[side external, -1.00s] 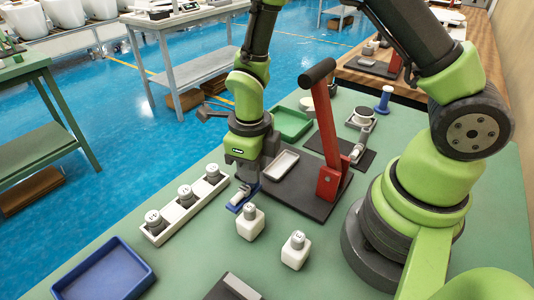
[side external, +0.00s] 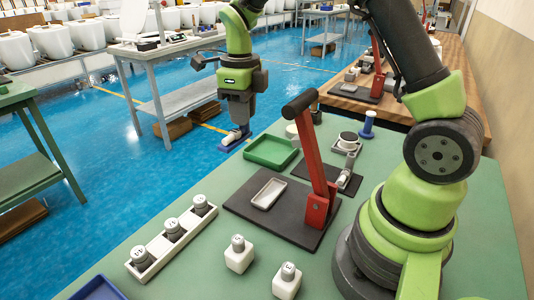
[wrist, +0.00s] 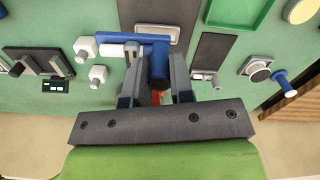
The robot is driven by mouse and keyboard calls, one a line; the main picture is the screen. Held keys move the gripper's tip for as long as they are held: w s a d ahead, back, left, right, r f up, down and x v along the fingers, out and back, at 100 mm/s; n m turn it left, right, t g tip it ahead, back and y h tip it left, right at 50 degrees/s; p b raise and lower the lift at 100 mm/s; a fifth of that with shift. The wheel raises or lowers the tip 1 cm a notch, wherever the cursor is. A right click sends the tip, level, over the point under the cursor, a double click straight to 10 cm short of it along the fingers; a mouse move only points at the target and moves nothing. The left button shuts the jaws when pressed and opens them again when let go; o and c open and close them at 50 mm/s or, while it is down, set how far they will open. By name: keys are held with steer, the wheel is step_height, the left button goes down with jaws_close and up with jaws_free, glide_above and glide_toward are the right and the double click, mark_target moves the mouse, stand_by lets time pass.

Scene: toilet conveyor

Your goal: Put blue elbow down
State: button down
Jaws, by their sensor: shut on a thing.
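The blue elbow (side external: 235,143) is in my gripper (side external: 236,127), raised well above the table in the side view. A white part shows against the elbow there; I cannot tell whether it belongs to it. In the wrist view, the elbow (wrist: 158,68) sits between the two fingers of my gripper (wrist: 156,72), with one arm reaching left and the other towards the camera. The fingers are shut on it. Its underside and the exact finger contact are hidden.
A green tray (side external: 289,153) and a dark press base (side external: 243,211) with a red lever (side external: 313,165) stand on the table. A white rack (side external: 148,262) holds grey-topped pieces. A blue tray (side external: 98,290) is cut off at lower left.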

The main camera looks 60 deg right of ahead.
steer(key=d+f, duration=0.2)
steer(key=d, duration=0.7)
steer(key=d+f, duration=0.2)
steer(key=d, duration=0.6)
steer(key=shift+s+d+f, duration=0.1)
steer(key=shift+d+f, duration=0.1)
steer(key=shift+f, duration=1.5)
steer(key=shift+s+d+f, duration=0.1)
steer(key=shift+d+f, duration=0.15)
steer(key=shift+f, duration=1.45)
steer(key=shift+d+f, duration=0.2)
steer(key=shift+f, duration=1.5)
steer(key=shift+f, duration=0.2)
steer(key=c, duration=1)
jaws_free()
steer(key=shift+r, duration=0.15)
